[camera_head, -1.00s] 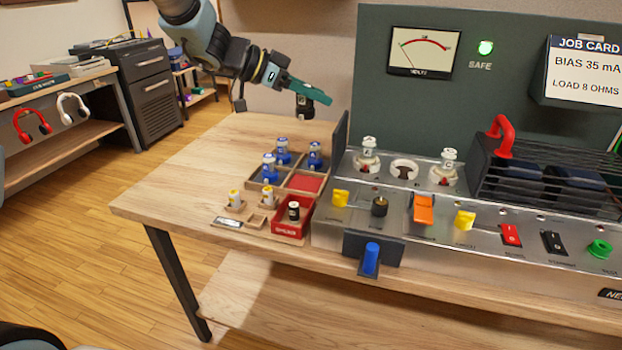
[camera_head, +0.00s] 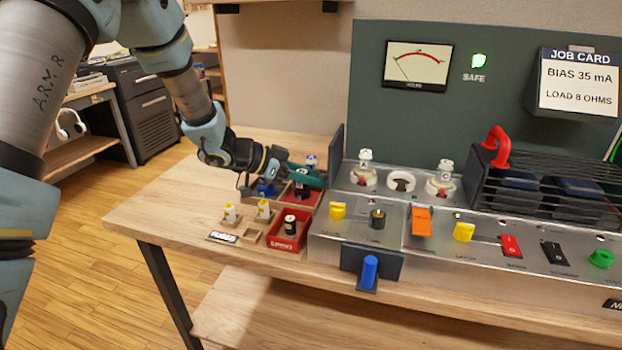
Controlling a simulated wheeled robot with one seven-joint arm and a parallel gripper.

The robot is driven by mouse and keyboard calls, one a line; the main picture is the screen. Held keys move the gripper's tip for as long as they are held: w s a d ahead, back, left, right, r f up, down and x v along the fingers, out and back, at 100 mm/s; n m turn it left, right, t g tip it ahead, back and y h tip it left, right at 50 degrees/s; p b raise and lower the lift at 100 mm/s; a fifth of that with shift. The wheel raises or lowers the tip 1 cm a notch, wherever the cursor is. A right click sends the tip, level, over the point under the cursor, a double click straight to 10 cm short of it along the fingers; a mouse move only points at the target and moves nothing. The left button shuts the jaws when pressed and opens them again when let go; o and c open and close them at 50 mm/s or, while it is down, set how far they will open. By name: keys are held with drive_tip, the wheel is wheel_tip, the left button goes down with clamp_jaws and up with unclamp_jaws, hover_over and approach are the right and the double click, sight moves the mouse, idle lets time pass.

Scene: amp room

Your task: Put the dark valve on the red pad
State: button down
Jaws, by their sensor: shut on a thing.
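My gripper (camera_head: 304,178) is shut on the dark valve (camera_head: 302,191) in the head view. The valve is upright, with its lower part below the green fingers. It is over the red pad (camera_head: 315,199), in the right compartment of the wooden tray. I cannot tell whether its base touches the pad. Another dark piece (camera_head: 290,225) with a white top stands in the red bin in front of the pad.
The table's front left (camera_head: 165,212) is clear.

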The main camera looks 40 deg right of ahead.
drive_tip(key=shift+f, duration=0.2)
drive_tip(key=shift+c, duration=2.1)
unclamp_jaws()
drive_tip(key=shift+r, duration=0.15)
drive_tip(key=v, duration=1.2)
drive_tip(key=shift+a, duration=0.1)
drive_tip(key=shift+w, duration=0.1)
